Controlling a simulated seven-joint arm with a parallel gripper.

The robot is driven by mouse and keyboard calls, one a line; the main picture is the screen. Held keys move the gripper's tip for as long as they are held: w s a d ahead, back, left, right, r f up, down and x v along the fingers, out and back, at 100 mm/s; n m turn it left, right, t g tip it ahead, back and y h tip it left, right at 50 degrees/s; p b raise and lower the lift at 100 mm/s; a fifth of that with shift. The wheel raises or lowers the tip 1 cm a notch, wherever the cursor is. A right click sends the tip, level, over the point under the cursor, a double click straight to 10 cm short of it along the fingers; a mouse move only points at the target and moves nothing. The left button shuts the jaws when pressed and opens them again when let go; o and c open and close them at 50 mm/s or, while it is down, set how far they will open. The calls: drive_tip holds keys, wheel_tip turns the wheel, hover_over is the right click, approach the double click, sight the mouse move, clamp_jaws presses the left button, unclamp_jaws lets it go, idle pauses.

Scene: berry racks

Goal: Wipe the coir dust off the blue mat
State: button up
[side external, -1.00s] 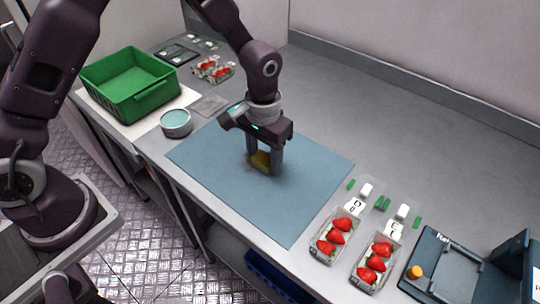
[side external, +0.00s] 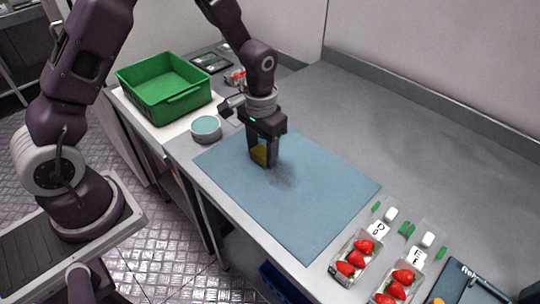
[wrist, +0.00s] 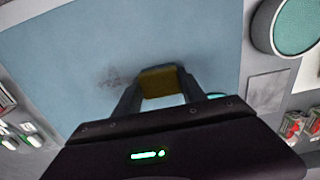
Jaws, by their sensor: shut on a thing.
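The blue mat (side external: 318,205) lies flat on the grey bench. A dark smudge of coir dust (side external: 284,176) is on the mat just right of my gripper in the side view. The dust also shows in the wrist view (wrist: 112,78), left of the fingers. My gripper (side external: 264,160) points down over the mat's upper left part and is shut on a yellow-brown sponge (wrist: 160,82). The sponge is low at the mat; I cannot tell whether it touches. In the side view the fingers partly hide it.
A round teal-topped tub (side external: 206,128) stands beside the mat's left corner. A green crate (side external: 165,90) is behind it. Strawberry punnets (side external: 354,258) and small labels lie beyond the mat's right end, near a dark blue device (side external: 470,284). The mat's right half is clear.

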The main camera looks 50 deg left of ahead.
sight(293, 189)
drive_tip(key=shift+d, duration=5.4)
drive_tip(key=shift+s+d, duration=0.2)
drive_tip(key=shift+s, duration=0.45)
drive_tip(key=shift+a, duration=5.7)
drive_tip(key=shift+d, duration=5.55)
drive_tip(key=shift+d+r, duration=0.15)
wheel_tip(293, 189, up, 8)
